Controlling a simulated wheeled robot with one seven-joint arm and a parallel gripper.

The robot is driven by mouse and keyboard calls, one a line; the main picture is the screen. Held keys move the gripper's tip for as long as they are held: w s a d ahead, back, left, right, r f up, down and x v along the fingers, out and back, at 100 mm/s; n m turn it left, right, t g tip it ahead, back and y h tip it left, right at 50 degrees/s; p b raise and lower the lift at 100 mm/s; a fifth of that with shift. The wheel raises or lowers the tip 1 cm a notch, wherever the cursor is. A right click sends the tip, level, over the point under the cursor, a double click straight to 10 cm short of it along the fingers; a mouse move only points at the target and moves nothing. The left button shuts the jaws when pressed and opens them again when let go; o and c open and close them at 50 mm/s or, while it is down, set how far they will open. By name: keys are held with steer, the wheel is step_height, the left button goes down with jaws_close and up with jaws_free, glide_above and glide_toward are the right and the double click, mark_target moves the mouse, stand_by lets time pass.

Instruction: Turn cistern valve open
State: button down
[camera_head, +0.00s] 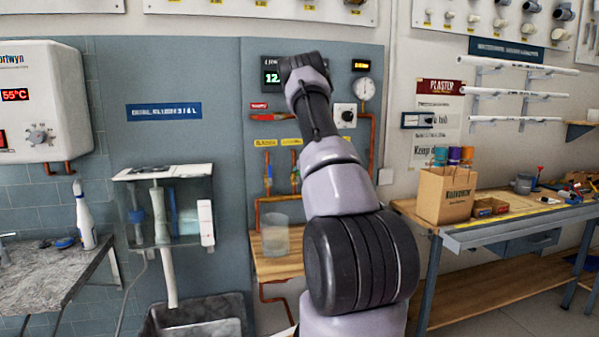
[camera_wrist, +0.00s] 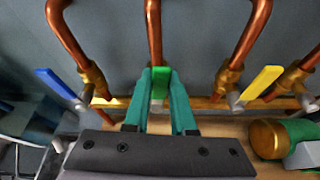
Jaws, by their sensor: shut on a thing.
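A row of valves on copper pipes shows in the wrist view: a blue lever (camera_wrist: 57,87) on the left, a green lever (camera_wrist: 160,85) in the middle and a yellow lever (camera_wrist: 261,85) on the right. My gripper (camera_wrist: 161,76) has its two teal fingers closed on either side of the green lever, which points toward the camera. The fingers hide part of this lever and its valve body. No label shows which valve is the cistern's. In the head view my arm hides the gripper and the green lever. A clear-fronted cistern (camera_head: 188,210) hangs on the wall to the left.
A brass fitting with a green part (camera_wrist: 268,138) sits close to the right of my gripper. A wooden shelf (camera_head: 275,268) with a clear container (camera_head: 275,238) is below the pipes. A workbench (camera_head: 480,229) stands at right, and a water heater (camera_head: 42,100) hangs at left.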

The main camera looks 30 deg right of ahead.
steer(key=shift+a+f+n, duration=0.15)
steer(key=shift+a+n, duration=0.1)
steer(key=shift+n, duration=0.05)
stand_by(0.4)
steer(key=c, duration=0.7)
jaws_free()
steer(key=shift+c, duration=0.2)
steer(key=v, duration=1)
steer(key=shift+s+a+r, duration=0.2)
steer(key=shift+s+r, duration=0.05)
